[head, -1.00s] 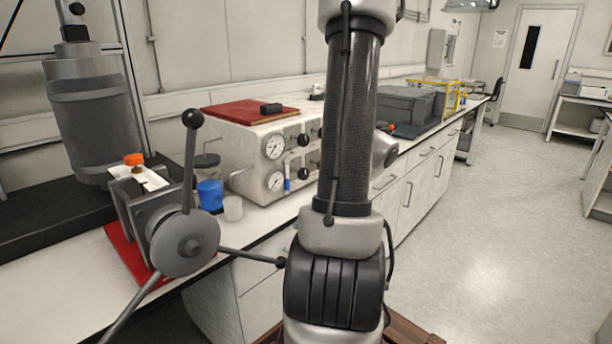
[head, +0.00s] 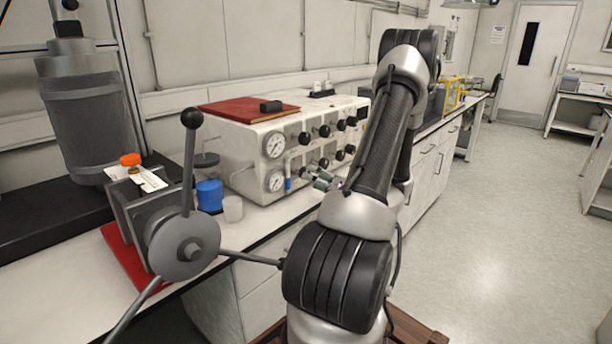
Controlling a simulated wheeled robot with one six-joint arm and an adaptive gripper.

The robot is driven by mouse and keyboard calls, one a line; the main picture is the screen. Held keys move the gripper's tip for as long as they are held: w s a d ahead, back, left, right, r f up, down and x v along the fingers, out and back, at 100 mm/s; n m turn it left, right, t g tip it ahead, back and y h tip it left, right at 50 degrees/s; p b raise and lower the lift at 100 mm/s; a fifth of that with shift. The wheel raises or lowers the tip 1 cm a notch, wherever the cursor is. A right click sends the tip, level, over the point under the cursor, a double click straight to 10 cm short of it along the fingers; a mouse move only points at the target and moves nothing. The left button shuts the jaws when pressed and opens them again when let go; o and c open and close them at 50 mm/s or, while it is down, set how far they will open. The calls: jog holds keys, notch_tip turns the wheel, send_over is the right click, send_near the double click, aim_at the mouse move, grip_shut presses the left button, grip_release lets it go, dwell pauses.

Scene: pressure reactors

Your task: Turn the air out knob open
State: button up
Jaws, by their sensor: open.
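The white control box (head: 243,150) stands on the bench with two rows of black knobs on its front. The upper row includes a knob at its left end (head: 305,138), and the lower row has one below it (head: 305,170). Labels are too small to read, so I cannot tell which is the air out knob. My gripper (head: 320,180) is open, in front of the lower left part of the panel, near the lower knobs. Whether the fingers touch a knob cannot be told.
Two round gauges, upper (head: 275,145) and lower (head: 275,181), sit left of the knobs. A red book (head: 240,108) lies on the box. A lever-handled machine (head: 184,247) stands front left.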

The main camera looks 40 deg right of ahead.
aim_at(301, 172)
jog(key=shift+w+a, duration=0.2)
jog(key=shift+w, duration=2.1)
jog(key=c, duration=1)
